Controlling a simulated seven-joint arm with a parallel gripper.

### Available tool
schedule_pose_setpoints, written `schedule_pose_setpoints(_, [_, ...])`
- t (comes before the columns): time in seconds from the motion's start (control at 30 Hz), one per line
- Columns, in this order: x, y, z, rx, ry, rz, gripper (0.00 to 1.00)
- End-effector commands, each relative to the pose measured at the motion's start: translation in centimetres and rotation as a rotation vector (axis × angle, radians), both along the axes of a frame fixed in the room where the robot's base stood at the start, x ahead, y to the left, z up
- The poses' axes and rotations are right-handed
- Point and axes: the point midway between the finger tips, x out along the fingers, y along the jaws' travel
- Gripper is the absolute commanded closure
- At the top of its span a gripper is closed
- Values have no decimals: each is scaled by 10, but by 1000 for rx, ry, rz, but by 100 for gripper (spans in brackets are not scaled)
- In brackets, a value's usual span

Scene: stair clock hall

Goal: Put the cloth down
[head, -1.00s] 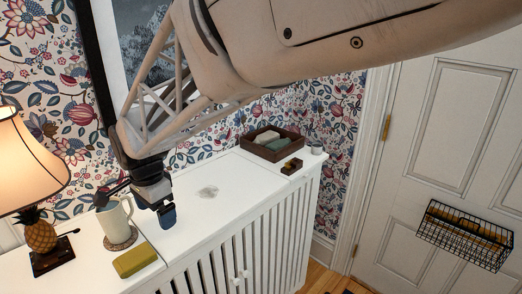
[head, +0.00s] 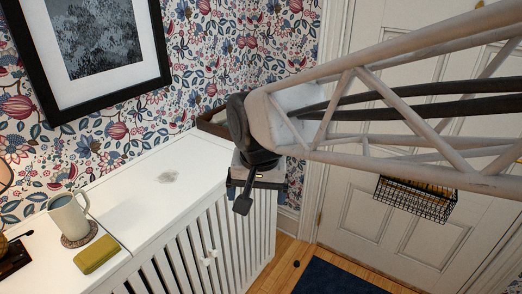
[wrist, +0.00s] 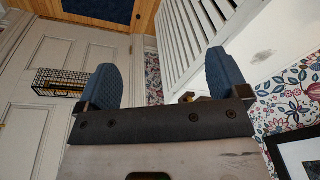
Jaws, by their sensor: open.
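No cloth shows between the fingers of my gripper (head: 248,196). In the wrist view the two blue fingers (wrist: 160,78) are wide apart with nothing between them. In the head view my gripper is at the right end of the white slatted cabinet (head: 130,200), in front of the brown tray (head: 211,121). My arm hides most of the tray and its contents. An olive-yellow block-like item (head: 97,254) lies on the cabinet's near left part; I cannot tell whether it is a folded cloth.
A grey smudge (head: 168,177) marks the bare cabinet top. A cream mug (head: 66,216) stands on a round coaster at the left. A black-framed picture (head: 95,45) hangs behind. A wire basket (head: 416,198) hangs on the white door. A blue rug (head: 340,280) lies below.

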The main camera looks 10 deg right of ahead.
Motion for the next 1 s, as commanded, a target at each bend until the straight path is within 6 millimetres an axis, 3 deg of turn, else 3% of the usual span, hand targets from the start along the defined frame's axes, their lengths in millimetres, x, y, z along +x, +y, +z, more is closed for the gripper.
schedule_pose_setpoints(0.2, [-39,-50,-5,-29,-36,84,7])
schedule_pose_setpoints(0.4, [-73,-83,-13,-61,-62,162,7])
schedule_pose_setpoints(0.63, [-94,-99,-20,-84,-75,213,7])
schedule_pose_setpoints(1.0, [-97,-101,-21,-88,-77,223,7])
